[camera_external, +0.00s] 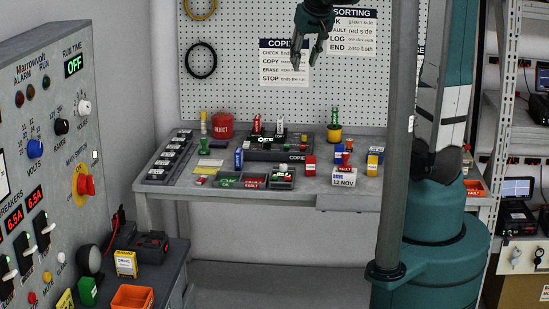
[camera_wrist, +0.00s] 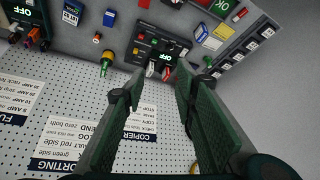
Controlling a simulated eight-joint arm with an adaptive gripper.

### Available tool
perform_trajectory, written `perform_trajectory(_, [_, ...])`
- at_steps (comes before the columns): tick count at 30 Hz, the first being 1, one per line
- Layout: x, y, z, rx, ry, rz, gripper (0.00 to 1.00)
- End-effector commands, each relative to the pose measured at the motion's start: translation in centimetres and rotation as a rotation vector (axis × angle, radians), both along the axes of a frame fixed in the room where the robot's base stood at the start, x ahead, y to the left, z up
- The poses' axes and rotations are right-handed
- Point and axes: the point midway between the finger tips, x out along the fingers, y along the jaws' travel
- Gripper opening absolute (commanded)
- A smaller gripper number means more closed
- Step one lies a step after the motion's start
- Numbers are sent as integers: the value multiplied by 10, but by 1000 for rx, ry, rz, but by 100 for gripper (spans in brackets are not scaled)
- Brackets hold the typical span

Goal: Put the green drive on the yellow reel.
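A small upright green drive (camera_external: 335,114) stands at the back right of the bench in the external view. It appears to stand on top of the yellow reel (camera_external: 334,134); I cannot tell whether it is seated in it. In the wrist view a green piece (camera_wrist: 107,62) with yellow at its end shows left of my fingers, probably the same pair. My gripper (camera_external: 304,64) is high above the back of the bench, up and left of the green drive. Its fingers are apart with nothing between them, as the wrist view (camera_wrist: 158,72) also shows.
A red reject bin (camera_external: 222,126), a green spool-shaped piece (camera_external: 207,145) and small coloured blocks share the bench (camera_external: 300,190). A pegboard (camera_external: 350,75) closes the back.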

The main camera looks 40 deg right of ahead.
Motion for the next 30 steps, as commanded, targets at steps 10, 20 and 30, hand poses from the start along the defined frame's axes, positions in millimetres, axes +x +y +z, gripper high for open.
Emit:
perform_trajectory(10, [-62,57,11,-9,-25,90,29])
perform_trajectory(20, [-122,101,9,-18,-48,172,29])
perform_trajectory(30, [-182,140,-4,-25,-74,257,29])
